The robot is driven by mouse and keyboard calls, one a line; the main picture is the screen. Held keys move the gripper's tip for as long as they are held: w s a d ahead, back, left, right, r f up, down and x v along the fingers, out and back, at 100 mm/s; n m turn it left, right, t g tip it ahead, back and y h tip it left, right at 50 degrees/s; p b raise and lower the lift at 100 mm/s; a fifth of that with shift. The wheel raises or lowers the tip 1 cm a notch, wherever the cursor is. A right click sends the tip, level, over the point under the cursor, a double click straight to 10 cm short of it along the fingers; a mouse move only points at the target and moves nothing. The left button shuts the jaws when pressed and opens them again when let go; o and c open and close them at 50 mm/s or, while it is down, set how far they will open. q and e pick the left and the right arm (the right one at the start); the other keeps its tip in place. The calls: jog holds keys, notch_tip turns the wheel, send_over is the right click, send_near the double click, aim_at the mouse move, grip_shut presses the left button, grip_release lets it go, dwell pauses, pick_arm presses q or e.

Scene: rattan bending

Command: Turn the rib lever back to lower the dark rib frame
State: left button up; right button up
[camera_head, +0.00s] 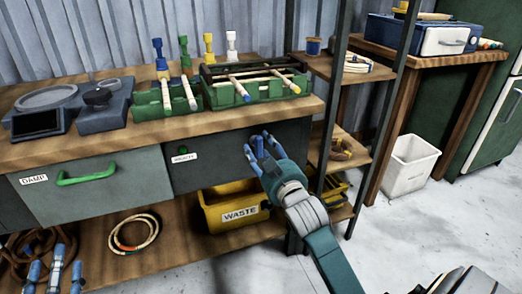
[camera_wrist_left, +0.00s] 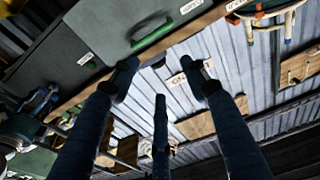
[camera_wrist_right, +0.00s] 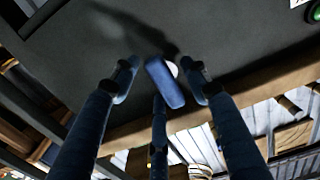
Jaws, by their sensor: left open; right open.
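The blue rib lever (camera_wrist_right: 165,82) sticks out from the dark grey front panel below the bench top. My right gripper (camera_head: 258,145) is at this panel with its fingers open around the lever. In the right wrist view the lever sits tilted between the spread fingers, with a gap on each side. A dark rib frame (camera_head: 238,70) appears on the green bending box (camera_head: 230,97) on the bench; its exact height is hard to tell. My left gripper (camera_head: 54,268) is open and empty at the lower left, below the drawers.
A DAMP drawer (camera_head: 35,180) with a green handle (camera_head: 86,174) is left of the panel. A yellow WASTE bin (camera_head: 215,213) stands on the shelf below. Coiled rattan (camera_head: 135,240) lies on that shelf. A dark rack post (camera_head: 333,100) stands close to my right arm.

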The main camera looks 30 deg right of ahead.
pick_arm(q)
jog(key=shift+r, duration=0.3)
pick_arm(e)
jog(key=shift+w, duration=0.2)
grip_shut()
pick_arm(q)
jog(key=shift+f, duration=0.15)
